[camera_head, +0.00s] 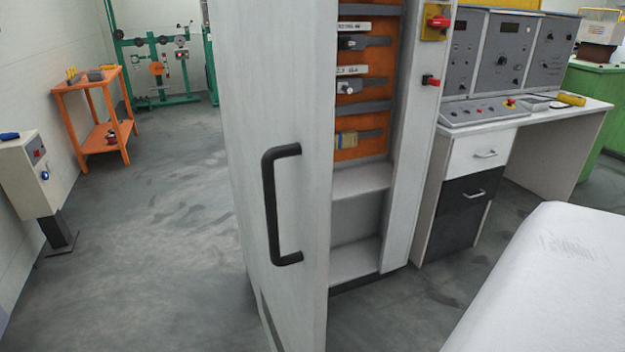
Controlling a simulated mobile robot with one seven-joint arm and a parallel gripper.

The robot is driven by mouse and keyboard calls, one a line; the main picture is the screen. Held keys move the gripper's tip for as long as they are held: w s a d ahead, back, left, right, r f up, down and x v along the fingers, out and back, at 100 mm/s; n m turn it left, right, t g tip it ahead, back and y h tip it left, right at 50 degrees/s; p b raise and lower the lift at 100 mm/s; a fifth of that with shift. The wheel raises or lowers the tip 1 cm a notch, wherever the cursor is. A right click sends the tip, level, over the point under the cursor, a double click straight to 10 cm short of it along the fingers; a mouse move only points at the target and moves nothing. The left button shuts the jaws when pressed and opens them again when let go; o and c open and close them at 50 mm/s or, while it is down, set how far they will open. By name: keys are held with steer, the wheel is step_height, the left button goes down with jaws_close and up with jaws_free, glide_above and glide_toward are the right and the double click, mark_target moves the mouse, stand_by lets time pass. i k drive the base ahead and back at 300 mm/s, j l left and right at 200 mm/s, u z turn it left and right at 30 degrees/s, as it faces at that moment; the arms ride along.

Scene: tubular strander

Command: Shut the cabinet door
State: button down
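The cabinet door (302,222) is a tall light-grey panel standing wide open toward me, left of the cabinet. Its black bar handle (271,205) is on the face turned to the left. The cabinet (408,140) is open behind it, showing an orange back panel (360,95) with tools or components on bars, and bare lower shelves (360,182). A red knob on a yellow plate (435,22) and a red switch (430,80) sit on its right side. My gripper is not in view.
A control desk (480,150) with drawers and grey instrument panels stands to the right. An orange shelf stand (85,88) and a grey box on a post (35,175) are at the left. The floor (165,235) between them and the door is clear.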

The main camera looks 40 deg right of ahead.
mark_target(280, 56)
steer(key=i+j+z, duration=0.1)
steer(key=z, duration=0.25)
steer(key=i+j+z, duration=0.1)
steer(key=z, duration=0.3)
steer(key=i+j+z, duration=0.1)
steer(key=j+z, duration=0.25)
steer(key=k+u, duration=0.15)
steer(key=u, duration=0.25)
steer(key=k+u, duration=0.2)
steer(key=u, duration=0.2)
